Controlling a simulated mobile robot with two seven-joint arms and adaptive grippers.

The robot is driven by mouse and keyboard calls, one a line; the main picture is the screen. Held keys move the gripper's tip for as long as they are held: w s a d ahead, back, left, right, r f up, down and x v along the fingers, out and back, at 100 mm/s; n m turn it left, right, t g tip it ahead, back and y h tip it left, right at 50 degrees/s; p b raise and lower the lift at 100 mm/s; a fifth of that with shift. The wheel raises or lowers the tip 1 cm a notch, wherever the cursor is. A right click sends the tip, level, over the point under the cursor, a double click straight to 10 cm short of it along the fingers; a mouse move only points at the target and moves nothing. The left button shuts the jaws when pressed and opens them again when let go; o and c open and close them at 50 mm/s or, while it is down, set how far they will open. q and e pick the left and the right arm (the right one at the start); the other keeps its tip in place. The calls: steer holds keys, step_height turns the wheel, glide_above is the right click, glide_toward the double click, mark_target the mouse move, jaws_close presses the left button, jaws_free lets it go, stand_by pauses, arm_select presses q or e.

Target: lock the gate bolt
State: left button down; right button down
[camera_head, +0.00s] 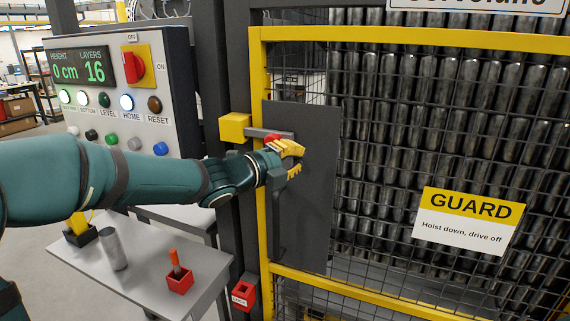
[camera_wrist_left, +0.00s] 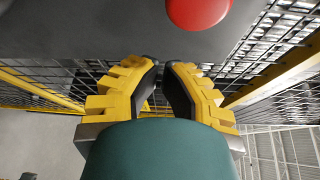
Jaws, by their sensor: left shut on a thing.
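The gate (camera_head: 391,34) is a yellow-framed mesh panel with a dark plate (camera_head: 318,160). A grey bolt bar (camera_head: 256,132) with a red knob (camera_head: 272,138) lies across the plate's upper left. Its left end is close to the yellow block (camera_head: 234,127) on the post; I cannot tell whether it is inside. The knob also shows in the left wrist view (camera_wrist_left: 198,10), apart from the fingers. My left gripper (camera_head: 292,158) is just below right of the knob, shut on the upper part of the dark gate handle (camera_head: 279,232), largely hidden by the fingers. My right gripper is not in view.
A control panel (camera_head: 178,85) with buttons stands left of the post. Below my left arm, a grey table (camera_head: 140,262) holds a metal can (camera_head: 112,249) and a red box (camera_head: 180,281). A red lock box (camera_head: 242,294) hangs low on the post. A guard sign (camera_head: 467,219) is on the mesh.

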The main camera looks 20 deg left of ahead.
arm_select(q)
steer(key=p+v, duration=0.1)
steer(key=v, duration=0.8)
steer(key=shift+s, duration=0.5)
